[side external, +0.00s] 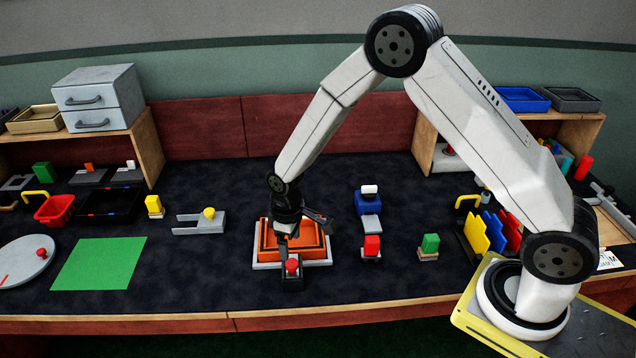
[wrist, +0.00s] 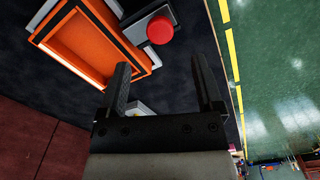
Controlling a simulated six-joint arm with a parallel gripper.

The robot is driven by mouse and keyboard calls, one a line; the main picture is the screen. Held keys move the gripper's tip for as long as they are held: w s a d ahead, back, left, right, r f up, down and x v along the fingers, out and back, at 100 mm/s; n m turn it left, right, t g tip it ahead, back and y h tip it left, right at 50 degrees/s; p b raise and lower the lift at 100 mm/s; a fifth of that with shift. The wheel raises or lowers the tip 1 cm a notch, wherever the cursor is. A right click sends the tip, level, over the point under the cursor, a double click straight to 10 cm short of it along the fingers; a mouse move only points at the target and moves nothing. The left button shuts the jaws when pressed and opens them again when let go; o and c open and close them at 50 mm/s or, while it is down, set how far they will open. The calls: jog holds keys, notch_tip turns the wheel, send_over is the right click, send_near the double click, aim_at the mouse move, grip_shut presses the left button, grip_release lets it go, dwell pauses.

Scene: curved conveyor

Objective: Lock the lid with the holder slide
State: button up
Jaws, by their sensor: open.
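An orange rectangular box or frame (side external: 318,254) sits on a light grey base (side external: 322,263) at the middle of the table. In the wrist view its orange frame (wrist: 84,38) fills the upper left. A red round knob (side external: 292,266) sits on a dark grey slide piece (side external: 291,282) at the box's front edge. The knob also shows in the wrist view (wrist: 160,30), beyond my fingertips. My gripper (side external: 303,230) is over the box, open and empty, its fingers (wrist: 160,75) apart. It hides part of the box. I cannot tell how far the slide reaches over the lid.
A grey forked piece with a yellow knob (side external: 186,229) lies to the left. A green mat (side external: 100,264) lies at left. Dark table is clear in front of the box.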

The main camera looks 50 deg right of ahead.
aim_at(291, 262)
jog(key=shift+f, duration=3.3)
grip_shut()
